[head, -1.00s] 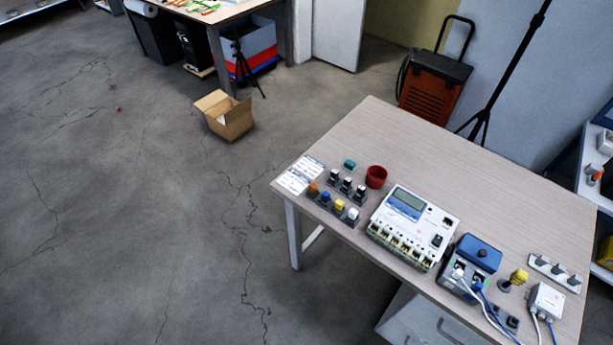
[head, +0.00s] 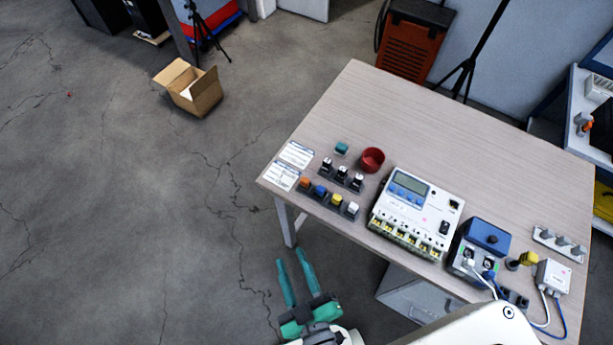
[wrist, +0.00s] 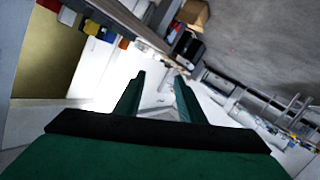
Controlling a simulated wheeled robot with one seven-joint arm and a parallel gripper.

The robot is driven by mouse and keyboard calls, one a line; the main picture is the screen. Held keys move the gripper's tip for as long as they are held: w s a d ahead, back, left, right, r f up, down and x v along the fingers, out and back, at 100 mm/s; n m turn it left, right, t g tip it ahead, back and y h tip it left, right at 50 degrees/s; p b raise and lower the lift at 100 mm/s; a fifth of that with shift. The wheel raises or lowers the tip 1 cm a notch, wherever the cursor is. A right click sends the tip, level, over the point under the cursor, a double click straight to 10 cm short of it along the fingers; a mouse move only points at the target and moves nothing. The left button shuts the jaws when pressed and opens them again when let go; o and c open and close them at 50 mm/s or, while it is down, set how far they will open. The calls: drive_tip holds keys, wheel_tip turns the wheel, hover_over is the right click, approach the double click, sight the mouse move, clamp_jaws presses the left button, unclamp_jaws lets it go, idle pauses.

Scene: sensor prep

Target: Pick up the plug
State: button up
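My gripper (head: 291,258) is low in the head view, over the floor in front of the table's left end. Its two teal fingers are apart with nothing between them. In the wrist view my gripper (wrist: 160,78) is also open and empty. Several small plug-like pieces stand on the table: an orange one (head: 305,183), a blue one (head: 321,190), a yellow one (head: 336,200) and a white one (head: 352,208) in a row. A larger yellow one (head: 528,258) lies at the right. I cannot tell which is the plug meant.
The table (head: 400,125) is clear toward the back. A white meter unit (head: 413,212), a blue-topped box (head: 482,243) with cables, a red cup (head: 372,159) and a white junction box (head: 553,275) stand on it. A cardboard box (head: 195,92) is on the floor.

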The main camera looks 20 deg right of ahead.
drive_tip(key=w+d+r+n+t+h, duration=0.1)
drive_tip(key=w+d+r+n+h, duration=0.25)
drive_tip(key=w+d+r, duration=0.45)
drive_tip(key=w+d+r+n+h, duration=0.3)
drive_tip(key=w+d+h, duration=0.2)
drive_tip(key=w+d, duration=0.6)
drive_tip(key=w+d+r+m+g+h, duration=0.3)
drive_tip(key=d+r+m+g+h, duration=0.35)
drive_tip(key=d+r, duration=0.65)
drive_tip(key=n+g+y, duration=0.3)
drive_tip(key=g+y, duration=0.7)
drive_tip(key=y, duration=0.5)
hover_over(305, 179)
wheel_tip(305, 179, down, 18)
drive_tip(key=shift+s+r, duration=0.15)
drive_tip(key=shift+r, duration=0.1)
drive_tip(key=shift+a+f, duration=0.15)
drive_tip(key=shift+f, duration=2.9)
clamp_jaws()
